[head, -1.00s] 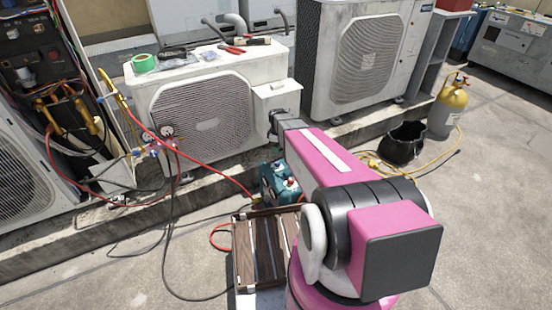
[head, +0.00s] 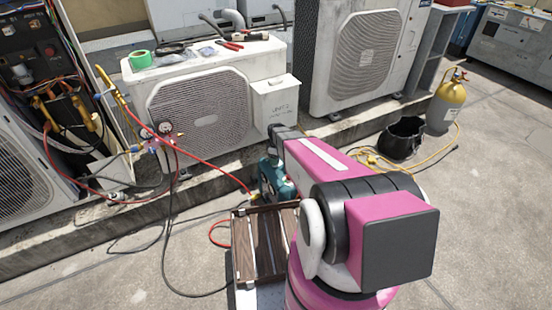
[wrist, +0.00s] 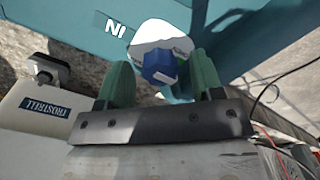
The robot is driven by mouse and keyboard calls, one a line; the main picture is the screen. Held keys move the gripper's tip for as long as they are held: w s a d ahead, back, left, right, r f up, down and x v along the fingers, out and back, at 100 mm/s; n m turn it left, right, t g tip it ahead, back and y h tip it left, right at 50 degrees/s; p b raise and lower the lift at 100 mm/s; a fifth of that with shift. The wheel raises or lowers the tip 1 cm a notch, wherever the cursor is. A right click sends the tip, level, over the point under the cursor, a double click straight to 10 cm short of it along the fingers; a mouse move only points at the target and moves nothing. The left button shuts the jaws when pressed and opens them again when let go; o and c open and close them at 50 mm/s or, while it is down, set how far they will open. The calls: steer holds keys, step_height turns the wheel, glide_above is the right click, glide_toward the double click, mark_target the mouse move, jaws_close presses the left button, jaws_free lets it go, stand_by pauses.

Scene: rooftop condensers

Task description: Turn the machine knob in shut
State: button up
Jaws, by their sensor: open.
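The machine is a teal unit (head: 266,183) on the ground beside the concrete ledge, partly hidden by my arm in the head view. In the wrist view its teal body (wrist: 60,18) fills the top, with a blue knob (wrist: 160,66) on a white part. My gripper (wrist: 162,62) has two green fingers, one at each side of the blue knob, with gaps visible. It is open and holds nothing. In the head view the fingers are hard to make out, above the machine.
Red and black hoses run from the gauges (head: 155,131) across the ground. A black bucket (head: 402,138) and yellow-topped cylinder (head: 446,102) stand at right. Open concrete lies in front.

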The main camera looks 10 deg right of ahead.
steer(key=c, duration=0.9)
